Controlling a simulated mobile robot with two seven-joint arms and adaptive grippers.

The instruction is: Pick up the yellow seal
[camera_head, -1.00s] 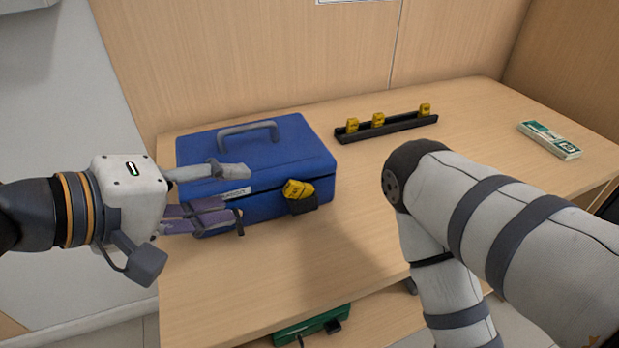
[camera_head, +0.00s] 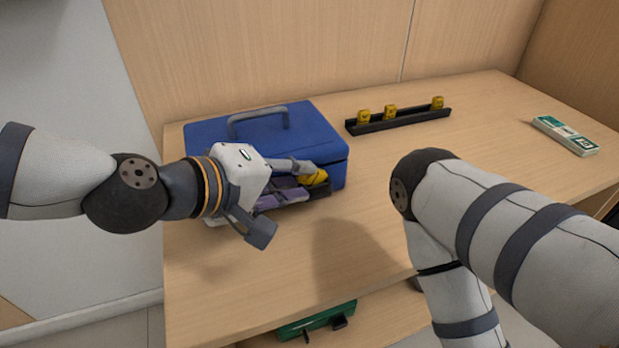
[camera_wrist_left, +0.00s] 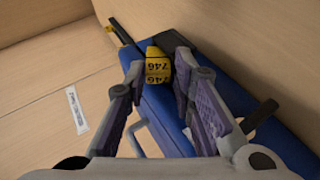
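A yellow seal (camera_head: 314,178) with black print sits at the front of the blue box (camera_head: 268,140). In the left wrist view the seal (camera_wrist_left: 158,66) is between the two fingers of my left gripper (camera_wrist_left: 155,72). The fingers look spread on either side of it, with a narrow gap on the left; contact on the right is unclear. In the head view my left gripper (camera_head: 312,182) partly covers the seal. My right arm shows at the right, but its gripper is out of view.
A black rack (camera_head: 400,122) holding three yellow seals (camera_head: 390,112) stands behind and right of the box. A green-and-white pack (camera_head: 565,135) lies at the far right. A green case (camera_head: 316,320) is below the tabletop. The table middle is clear.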

